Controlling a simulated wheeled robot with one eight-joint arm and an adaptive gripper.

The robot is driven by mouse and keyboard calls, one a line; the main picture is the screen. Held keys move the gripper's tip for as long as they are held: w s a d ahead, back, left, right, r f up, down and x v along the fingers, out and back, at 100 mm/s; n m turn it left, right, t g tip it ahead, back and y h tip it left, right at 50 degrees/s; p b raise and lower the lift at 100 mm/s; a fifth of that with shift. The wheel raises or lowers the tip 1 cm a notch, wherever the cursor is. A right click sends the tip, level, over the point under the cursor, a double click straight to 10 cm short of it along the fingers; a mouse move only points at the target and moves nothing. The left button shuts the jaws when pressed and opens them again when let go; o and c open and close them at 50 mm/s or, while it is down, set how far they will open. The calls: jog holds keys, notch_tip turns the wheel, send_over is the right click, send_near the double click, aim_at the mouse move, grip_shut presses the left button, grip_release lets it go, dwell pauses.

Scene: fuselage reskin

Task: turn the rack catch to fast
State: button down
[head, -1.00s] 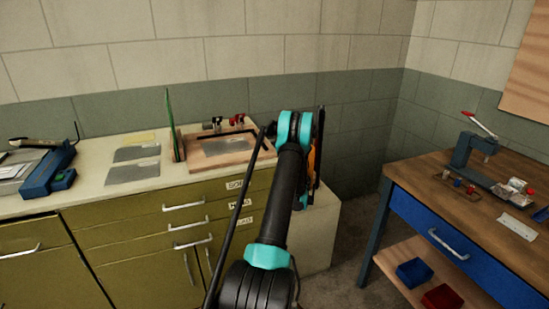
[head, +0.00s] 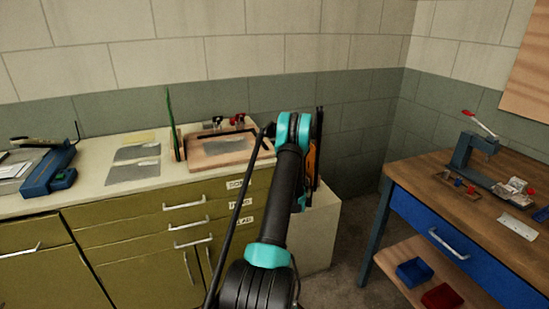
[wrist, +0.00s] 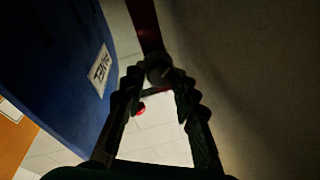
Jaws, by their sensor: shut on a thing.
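In the wrist view my gripper (wrist: 158,80) has its two dark fingers closing in on a small dark round piece (wrist: 159,73), which seems to be the rack catch. A red ball (wrist: 139,109) shows between the fingers, just below the tips. Dim light hides which way the catch points and any marks on it. A blue panel (wrist: 62,65) with a white label (wrist: 100,70) stands to the left of the fingers. In the head view my arm hides the gripper and the catch.
A dark red bar (wrist: 146,25) runs above the fingertips, and a dark surface (wrist: 250,80) fills the right side. In the head view, the green drawer counter (head: 130,215) is on the left and a wooden workbench (head: 430,180) on the right, with floor between them.

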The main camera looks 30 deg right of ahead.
jog(key=c, duration=1.5)
grip_release()
